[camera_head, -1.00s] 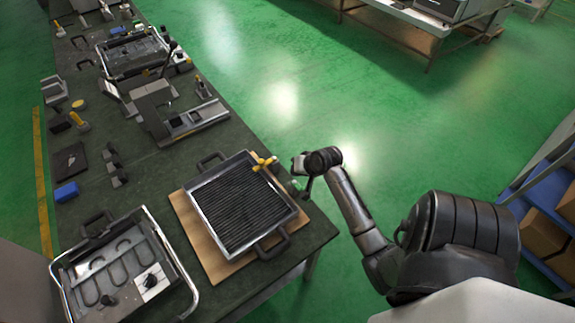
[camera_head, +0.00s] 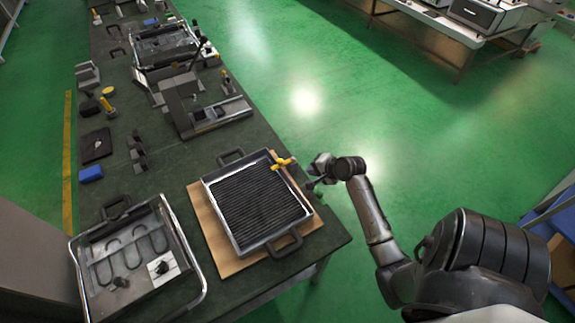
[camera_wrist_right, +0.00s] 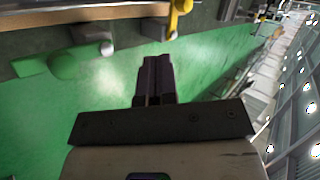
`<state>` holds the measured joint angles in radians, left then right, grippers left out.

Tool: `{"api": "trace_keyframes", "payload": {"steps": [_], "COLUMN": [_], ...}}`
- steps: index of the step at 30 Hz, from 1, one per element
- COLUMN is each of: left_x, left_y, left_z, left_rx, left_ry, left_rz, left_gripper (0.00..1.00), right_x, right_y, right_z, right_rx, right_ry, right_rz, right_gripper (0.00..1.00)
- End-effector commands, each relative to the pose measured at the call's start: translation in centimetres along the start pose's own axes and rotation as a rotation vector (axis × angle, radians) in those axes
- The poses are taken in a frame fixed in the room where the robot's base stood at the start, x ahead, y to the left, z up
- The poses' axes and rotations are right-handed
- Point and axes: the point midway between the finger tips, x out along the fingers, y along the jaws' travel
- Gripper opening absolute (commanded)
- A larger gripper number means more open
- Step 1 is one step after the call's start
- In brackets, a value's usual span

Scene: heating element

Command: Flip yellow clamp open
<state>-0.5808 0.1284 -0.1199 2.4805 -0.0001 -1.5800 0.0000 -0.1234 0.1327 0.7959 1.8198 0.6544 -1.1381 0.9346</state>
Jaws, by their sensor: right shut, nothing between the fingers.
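The yellow clamp (camera_head: 283,163) sits on the right rim of a ribbed grill plate (camera_head: 258,205), which lies on a brown board on the workbench. In the right wrist view the yellow clamp (camera_wrist_right: 178,15) shows at the top edge, partly cut off. My right gripper (camera_head: 313,185) is just right of the grill plate near the bench edge, close to the clamp but apart from it. Its fingers (camera_wrist_right: 155,78) are shut and empty, below the clamp in the wrist view. My left gripper is not in view.
A heating element unit (camera_head: 130,260) with a chrome handle stands left of the grill plate. A grey fixture (camera_head: 210,112) and a blue block (camera_head: 90,173) are farther along the bench (camera_head: 165,170). Open green floor lies right of the bench.

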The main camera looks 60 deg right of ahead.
Motion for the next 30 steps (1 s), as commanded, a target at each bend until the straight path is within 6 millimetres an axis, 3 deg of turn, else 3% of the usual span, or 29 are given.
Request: {"api": "trace_keyframes", "payload": {"steps": [5, 20, 30], "left_x": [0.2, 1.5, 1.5], "left_y": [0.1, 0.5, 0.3], "left_z": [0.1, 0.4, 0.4], "left_rx": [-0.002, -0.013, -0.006], "left_ry": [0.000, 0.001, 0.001], "left_rz": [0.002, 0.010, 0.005], "left_gripper": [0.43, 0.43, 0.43], "right_x": [1.5, 10.4, 12.6], "right_y": [0.0, 0.0, -2.5], "right_z": [0.0, 0.0, 0.0], "right_rx": [0.002, -0.001, -0.001], "right_ry": [-0.001, -0.001, 0.001], "right_rz": [-0.001, 0.001, 0.000], "right_gripper": [0.00, 0.00, 0.00]}}
